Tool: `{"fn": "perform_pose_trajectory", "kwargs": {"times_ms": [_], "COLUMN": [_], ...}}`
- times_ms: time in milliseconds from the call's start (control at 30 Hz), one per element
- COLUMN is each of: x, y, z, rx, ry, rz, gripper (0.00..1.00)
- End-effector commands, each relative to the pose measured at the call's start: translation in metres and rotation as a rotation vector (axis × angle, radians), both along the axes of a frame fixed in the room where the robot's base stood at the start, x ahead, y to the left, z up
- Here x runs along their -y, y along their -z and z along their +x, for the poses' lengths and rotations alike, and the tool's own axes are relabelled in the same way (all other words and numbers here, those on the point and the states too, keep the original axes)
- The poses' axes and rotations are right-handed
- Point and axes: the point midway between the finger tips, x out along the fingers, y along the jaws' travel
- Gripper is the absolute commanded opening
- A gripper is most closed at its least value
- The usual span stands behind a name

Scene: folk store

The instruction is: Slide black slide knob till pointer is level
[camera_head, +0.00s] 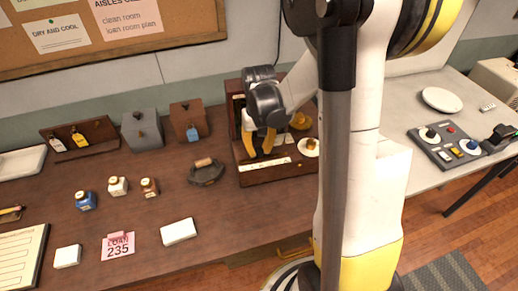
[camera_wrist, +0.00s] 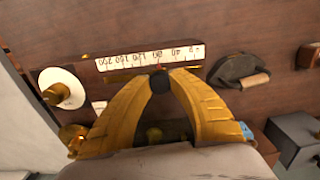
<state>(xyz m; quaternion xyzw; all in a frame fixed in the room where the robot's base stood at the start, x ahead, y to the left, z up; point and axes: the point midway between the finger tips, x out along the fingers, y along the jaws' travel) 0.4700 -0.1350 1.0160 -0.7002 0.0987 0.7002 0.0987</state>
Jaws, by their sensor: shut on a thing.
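A wooden scale device (camera_head: 283,173) stands on the brown counter. The wrist view shows its white numbered strip (camera_wrist: 135,57), which is also on the device's front edge in the head view (camera_head: 265,164). The round black slide knob (camera_wrist: 159,82) sits just below this strip in the wrist view, near a small red mark around 60 to 80. My gripper (camera_wrist: 160,83) has its yellow fingers closed in on both sides of the knob. In the head view my gripper (camera_head: 259,153) reaches down into the device. I cannot make out the level pointer; my arm and fingers hide part of the device.
A brass weight on a white disc (camera_head: 310,147) is at the device's right. Several small bottles, a grey box (camera_head: 142,130) and a brown box (camera_head: 188,121) stand further left. The front counter is partly clear.

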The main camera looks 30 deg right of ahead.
Motion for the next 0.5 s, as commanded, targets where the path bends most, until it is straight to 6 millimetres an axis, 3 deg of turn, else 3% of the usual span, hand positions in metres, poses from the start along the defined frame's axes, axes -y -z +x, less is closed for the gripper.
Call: {"fn": "perform_pose_trajectory", "kwargs": {"times_ms": [500], "x": [0.017], "y": [0.0], "z": [-0.006], "rx": [0.0], "ry": [0.002], "rz": [0.0], "gripper": [0.1]}}
